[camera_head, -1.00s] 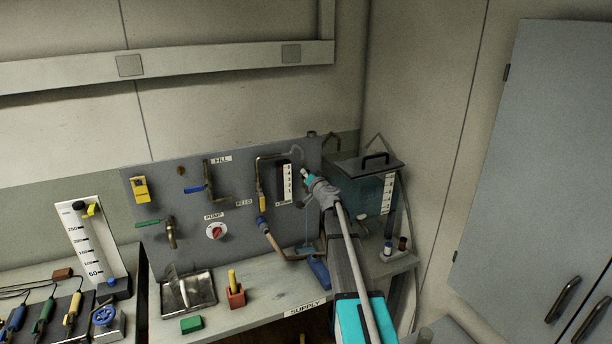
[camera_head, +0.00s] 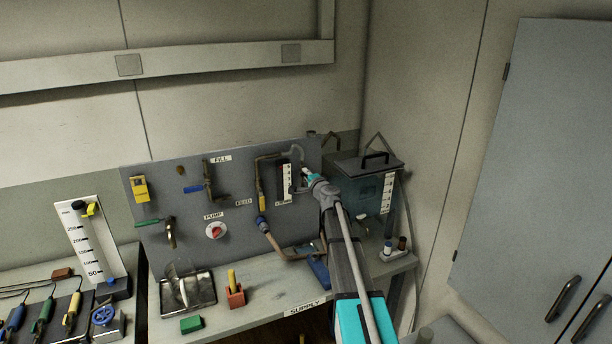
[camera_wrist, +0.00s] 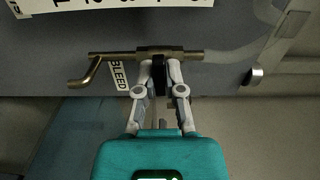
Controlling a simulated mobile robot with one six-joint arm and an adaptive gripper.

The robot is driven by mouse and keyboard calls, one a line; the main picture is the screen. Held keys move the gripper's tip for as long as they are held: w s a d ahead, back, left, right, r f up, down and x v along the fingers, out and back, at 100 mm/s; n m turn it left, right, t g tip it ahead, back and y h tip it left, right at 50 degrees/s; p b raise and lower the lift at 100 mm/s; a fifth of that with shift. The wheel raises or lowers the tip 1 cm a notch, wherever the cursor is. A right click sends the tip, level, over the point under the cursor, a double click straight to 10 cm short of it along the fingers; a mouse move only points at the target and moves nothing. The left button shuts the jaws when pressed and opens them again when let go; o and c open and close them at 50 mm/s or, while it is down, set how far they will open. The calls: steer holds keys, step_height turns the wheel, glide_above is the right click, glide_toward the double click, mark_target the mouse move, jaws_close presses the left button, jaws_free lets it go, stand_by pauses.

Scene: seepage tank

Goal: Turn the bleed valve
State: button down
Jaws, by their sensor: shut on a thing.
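The bleed valve (camera_wrist: 104,56) is a brass pipe fitting on the grey panel, with a bent spout at its left end in the wrist view. A white label reading BLEED (camera_wrist: 119,75) sits beside it. My gripper (camera_wrist: 159,75) is shut on the dark handle (camera_wrist: 159,84) of the valve, just below the brass body in the wrist view. In the head view my gripper (camera_head: 307,177) is at the right side of the panel, beside the white scale. The arm hides much of the valve there.
The grey panel (camera_head: 200,240) carries the FILL, PUMP and FEED fittings left of my gripper. A clear tank (camera_head: 368,190) with a dark lid stands close on the right. A metal tray (camera_head: 200,290) and a red block (camera_head: 235,296) are on the bench.

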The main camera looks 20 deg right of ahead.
steer(key=shift+m, duration=0.3)
steer(key=c, duration=0.7)
jaws_free()
steer(key=shift+c, duration=0.2)
steer(key=shift+s, duration=0.15)
steer(key=s, duration=1.1)
steer(key=shift+s+d, duration=0.2)
steer(key=shift+s, duration=0.2)
